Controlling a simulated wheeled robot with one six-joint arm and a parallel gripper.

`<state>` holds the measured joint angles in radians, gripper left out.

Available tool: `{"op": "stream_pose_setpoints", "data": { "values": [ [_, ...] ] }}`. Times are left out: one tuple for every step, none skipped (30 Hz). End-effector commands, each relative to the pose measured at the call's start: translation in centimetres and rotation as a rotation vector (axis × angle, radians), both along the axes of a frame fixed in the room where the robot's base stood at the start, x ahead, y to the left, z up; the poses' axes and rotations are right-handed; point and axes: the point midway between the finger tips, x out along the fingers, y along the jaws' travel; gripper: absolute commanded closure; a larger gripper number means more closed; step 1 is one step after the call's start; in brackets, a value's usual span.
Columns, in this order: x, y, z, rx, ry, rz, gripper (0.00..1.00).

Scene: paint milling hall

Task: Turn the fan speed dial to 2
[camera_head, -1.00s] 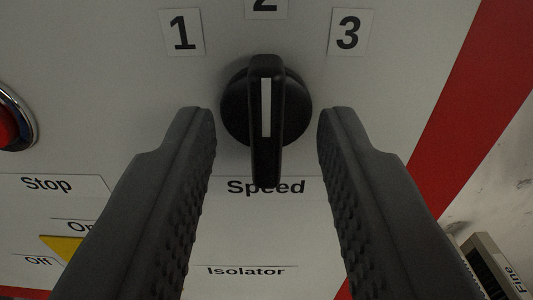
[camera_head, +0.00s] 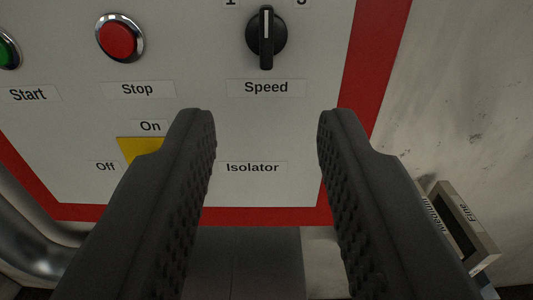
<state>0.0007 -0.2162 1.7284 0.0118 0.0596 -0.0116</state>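The fan speed dial (camera_head: 266,38) is a round black knob with a raised bar and a white pointer line, at the top of the panel above the "Speed" label. Its white line stands vertical, pointing straight up between the partly cut-off 1 and 3 marks. The 2 mark is out of view above. My gripper (camera_head: 266,118) is open and empty, its two dark ribbed fingers wide apart. The fingertips are below the dial in the picture and do not touch it.
A red Stop button (camera_head: 119,38) and a green Start button (camera_head: 6,50) are left of the dial. A yellow isolator plate (camera_head: 140,150) is partly behind the left finger. Labelled boxes (camera_head: 465,228) stand at lower right; a metal pipe (camera_head: 35,245) is at lower left.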

Motion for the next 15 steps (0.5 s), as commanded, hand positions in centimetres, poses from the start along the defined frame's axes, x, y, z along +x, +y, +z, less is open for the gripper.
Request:
{"op": "stream_pose_setpoints", "data": {
  "values": [
    [-0.50,0.00,0.02,0.000,0.000,0.000,0.66],
    [-0.72,0.00,0.01,0.000,0.000,0.000,0.66],
    [-0.97,0.00,-0.01,0.000,0.000,0.000,0.66],
    [-1.13,0.00,-0.02,0.000,0.000,0.000,0.66],
    [-1.25,0.00,-0.03,0.000,0.000,0.000,0.66],
    [-1.36,0.00,-0.04,0.000,0.001,0.000,0.66],
    [-1.42,0.00,-0.05,0.000,0.001,0.000,0.66],
    [-1.45,0.00,-0.06,0.000,0.001,0.000,0.66],
    [-1.48,0.00,-0.06,0.000,0.001,0.000,0.66],
    [-1.48,0.00,-0.06,0.000,0.001,0.000,0.66],
    [-1.48,0.00,-0.06,0.000,0.001,0.000,0.66],
    [-1.48,0.00,-0.06,0.000,0.001,0.000,0.66],
    [-1.47,0.00,-0.06,0.000,0.001,0.000,0.66],
    [-1.47,0.00,-0.06,0.000,0.001,0.000,0.66],
    [-1.47,0.00,-0.05,0.000,0.001,0.000,0.66]
  ]
}}
